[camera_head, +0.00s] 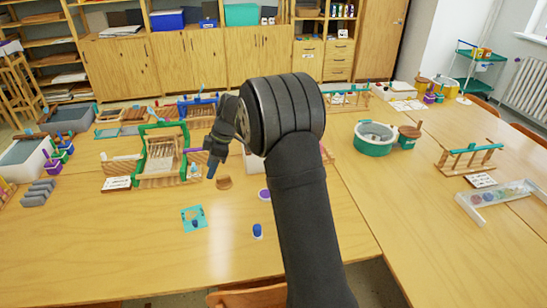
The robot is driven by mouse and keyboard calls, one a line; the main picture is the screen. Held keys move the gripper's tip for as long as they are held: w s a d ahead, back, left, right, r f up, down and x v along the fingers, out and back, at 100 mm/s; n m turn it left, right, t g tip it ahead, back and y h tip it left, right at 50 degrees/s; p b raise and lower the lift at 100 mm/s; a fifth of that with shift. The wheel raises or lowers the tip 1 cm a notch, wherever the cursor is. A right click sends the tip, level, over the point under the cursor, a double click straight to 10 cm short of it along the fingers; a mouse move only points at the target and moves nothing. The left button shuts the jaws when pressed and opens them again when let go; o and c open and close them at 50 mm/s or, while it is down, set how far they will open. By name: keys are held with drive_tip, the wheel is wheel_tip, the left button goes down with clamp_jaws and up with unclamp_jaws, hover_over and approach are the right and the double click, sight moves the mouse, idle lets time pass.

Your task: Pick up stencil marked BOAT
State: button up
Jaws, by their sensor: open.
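A flat teal square (187,214) lies on the near table, left of the middle. It looks like a stencil, with a pale cut-out and a small dark blue spot at its lower edge. Any word on it is too small to read, so I cannot tell whether it is marked BOAT. My gripper (211,170) hangs above the table, above and right of the teal square in the picture, and is apart from it. It is open, and I see nothing held in it. My arm hides part of the table to the right.
A small blue bottle (258,231), a purple disc (264,194) and a brown round piece (224,183) are near the teal square. The table front left is clear.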

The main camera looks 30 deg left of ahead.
drive_tip(key=m+t+h, duration=0.3)
drive_tip(key=m+t, duration=0.1)
drive_tip(key=m, duration=0.2)
hover_over(195, 222)
wheel_tip(195, 222, down, 15)
drive_tip(key=shift+a+f, duration=0.15)
wheel_tip(195, 222, down, 5)
drive_tip(key=shift+f, duration=0.1)
clamp_jaws()
idle(0.3)
